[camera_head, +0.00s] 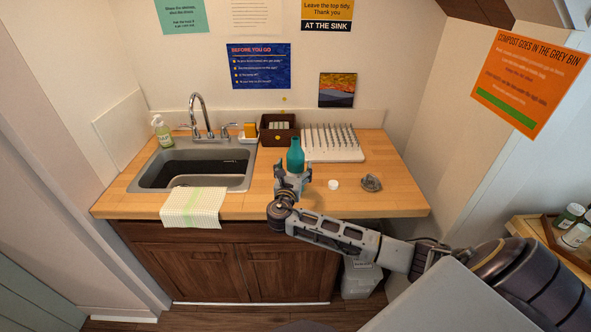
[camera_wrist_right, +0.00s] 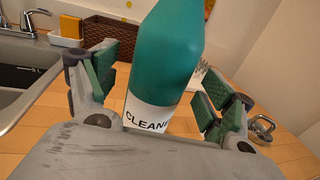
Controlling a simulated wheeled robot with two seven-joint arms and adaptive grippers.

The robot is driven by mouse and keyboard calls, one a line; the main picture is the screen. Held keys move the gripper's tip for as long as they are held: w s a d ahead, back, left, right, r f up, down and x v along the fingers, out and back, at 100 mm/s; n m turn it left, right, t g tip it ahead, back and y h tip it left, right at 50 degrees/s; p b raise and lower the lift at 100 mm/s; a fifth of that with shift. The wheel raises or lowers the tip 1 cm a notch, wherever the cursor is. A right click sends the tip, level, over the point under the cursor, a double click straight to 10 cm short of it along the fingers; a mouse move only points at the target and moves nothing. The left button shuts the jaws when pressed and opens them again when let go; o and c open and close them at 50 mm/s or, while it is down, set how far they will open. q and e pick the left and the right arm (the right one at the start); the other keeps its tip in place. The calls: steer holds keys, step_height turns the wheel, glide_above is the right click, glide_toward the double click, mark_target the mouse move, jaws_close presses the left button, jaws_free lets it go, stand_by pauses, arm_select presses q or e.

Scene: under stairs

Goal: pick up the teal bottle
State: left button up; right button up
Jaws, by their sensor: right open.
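The teal bottle (camera_head: 295,156) stands upright on the wooden counter (camera_head: 391,200), right of the sink. In the right wrist view the bottle (camera_wrist_right: 165,62) is large and close, with a white label reading "CLEANI…"; its top is cut off by the frame. My right gripper (camera_head: 291,180) is at the bottle from the front. Its two green-padded fingers (camera_wrist_right: 160,92) are spread, one on each side of the bottle, with visible gaps between pads and bottle. The bottle's base is hidden behind the gripper. My left gripper does not show in either view.
The sink (camera_head: 195,168) with a faucet (camera_head: 199,115) and soap bottle (camera_head: 162,131) lies left. A brown basket (camera_head: 279,131) and white drying rack (camera_head: 334,143) stand behind. A white cap (camera_head: 333,184) and grey metal item (camera_head: 371,183) lie right. A towel (camera_head: 193,207) hangs over the front edge.

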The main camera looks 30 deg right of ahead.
steer(key=shift+x, duration=1.2)
steer(key=c, duration=1.1)
